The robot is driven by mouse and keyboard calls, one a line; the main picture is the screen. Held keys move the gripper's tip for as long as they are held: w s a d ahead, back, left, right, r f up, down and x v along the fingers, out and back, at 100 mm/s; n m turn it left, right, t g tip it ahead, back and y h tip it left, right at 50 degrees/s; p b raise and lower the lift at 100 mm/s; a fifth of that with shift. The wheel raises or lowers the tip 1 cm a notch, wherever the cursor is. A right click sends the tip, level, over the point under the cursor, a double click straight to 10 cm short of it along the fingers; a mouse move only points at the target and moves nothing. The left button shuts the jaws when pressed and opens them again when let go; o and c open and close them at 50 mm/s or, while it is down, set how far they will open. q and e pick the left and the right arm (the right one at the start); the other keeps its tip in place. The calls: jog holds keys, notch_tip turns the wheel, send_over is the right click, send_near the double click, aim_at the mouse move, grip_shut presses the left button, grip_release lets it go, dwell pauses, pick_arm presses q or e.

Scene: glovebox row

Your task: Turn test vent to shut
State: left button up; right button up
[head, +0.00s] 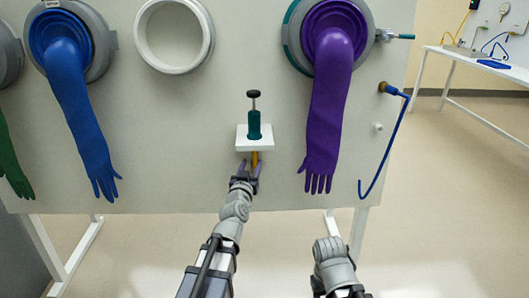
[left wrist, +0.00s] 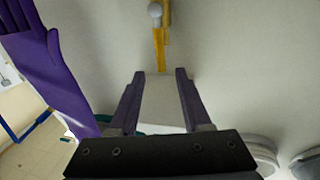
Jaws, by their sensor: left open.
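The test vent shows as a yellow lever (head: 255,160) just under a small white shelf on the glovebox front. In the left wrist view the yellow lever (left wrist: 161,45) runs up and down the picture at top middle, beside a small grey round knob (left wrist: 155,10). My left gripper (head: 245,170) is just below the shelf, close to the lever. Its two purple-grey fingers (left wrist: 160,76) are apart, with the lever's line falling between their tips. Contact cannot be made out. Only grey links of my right arm show; its fingers are not visible.
The white shelf (head: 242,144) holds a teal plunger device (head: 254,126). A purple glove (head: 330,110) hangs to the right, a blue glove (head: 80,110) to the left. A blue hooked hose (head: 393,145) hangs at the panel's right edge. Floor below the panel is clear.

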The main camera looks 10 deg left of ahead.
aim_at(254, 154)
pick_arm(q)
jog(key=shift+w+a, duration=0.2)
jog(key=shift+w, duration=1.8)
jog(key=shift+w+a, duration=0.2)
jog(key=shift+w, duration=1.75)
grip_shut()
